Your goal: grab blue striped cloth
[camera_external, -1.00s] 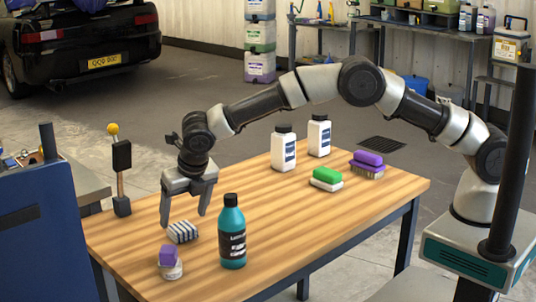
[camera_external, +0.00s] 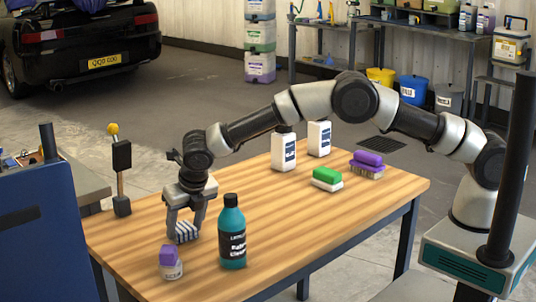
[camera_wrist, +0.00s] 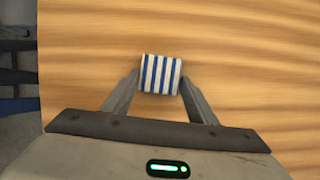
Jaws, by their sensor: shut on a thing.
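The blue and white striped cloth (camera_external: 186,232) is a small folded block on the wooden table, near its left end. My gripper (camera_external: 184,229) is lowered over it with one finger on each side, shut on the cloth. In the wrist view the cloth (camera_wrist: 160,74) sits between the two fingertips (camera_wrist: 160,84), its stripes running along the fingers' direction. I cannot tell whether the cloth is lifted off the table.
A teal bottle (camera_external: 232,235) stands just right of my gripper. A small jar with a purple lid (camera_external: 171,263) stands in front. A green brush (camera_external: 327,179), a purple brush (camera_external: 367,165) and white bottles (camera_external: 284,154) are farther back.

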